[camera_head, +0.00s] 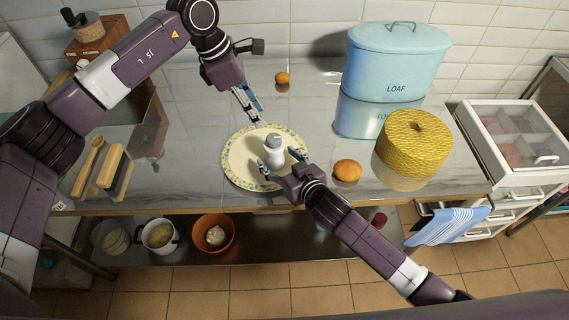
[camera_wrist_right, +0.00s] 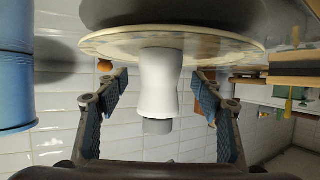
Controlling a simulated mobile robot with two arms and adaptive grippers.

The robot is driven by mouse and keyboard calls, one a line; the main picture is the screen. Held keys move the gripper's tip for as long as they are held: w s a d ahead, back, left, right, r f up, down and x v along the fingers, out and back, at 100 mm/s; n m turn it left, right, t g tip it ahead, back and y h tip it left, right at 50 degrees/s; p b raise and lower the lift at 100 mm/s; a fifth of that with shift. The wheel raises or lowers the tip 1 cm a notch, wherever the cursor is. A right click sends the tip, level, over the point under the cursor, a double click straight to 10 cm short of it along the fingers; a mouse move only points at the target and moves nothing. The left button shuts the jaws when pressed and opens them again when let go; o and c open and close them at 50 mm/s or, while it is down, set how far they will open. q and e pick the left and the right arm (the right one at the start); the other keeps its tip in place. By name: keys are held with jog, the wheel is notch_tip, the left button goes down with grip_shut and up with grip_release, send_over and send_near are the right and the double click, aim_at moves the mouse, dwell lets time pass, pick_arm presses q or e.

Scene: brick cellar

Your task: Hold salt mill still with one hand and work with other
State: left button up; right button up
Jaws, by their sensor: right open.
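The salt mill (camera_head: 273,152), white with a grey cap, stands upright on a cream patterned plate (camera_head: 234,170) on the counter. My right gripper (camera_head: 281,161) is open at the front of the mill, its fingers towards either side of it. In the right wrist view, which is upside down, the mill (camera_wrist_right: 160,85) shows between the two spread fingers (camera_wrist_right: 160,95), with gaps on both sides. My left gripper (camera_head: 255,112) points down above the plate's back edge, behind the mill and apart from it. Its fingers overlap in the view, so their opening is unclear.
An orange (camera_head: 347,170) lies right of the plate, another (camera_head: 282,78) behind it. A yellow woven basket (camera_head: 413,145) and a blue loaf bin (camera_head: 393,75) stand at the right. A wooden spoon (camera_head: 88,164) and a brush (camera_head: 117,172) lie at the left. Bare counter (camera_head: 195,125) lies left of the plate.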

jog(key=shift+x, duration=1.15)
jog(key=c, duration=1.4)
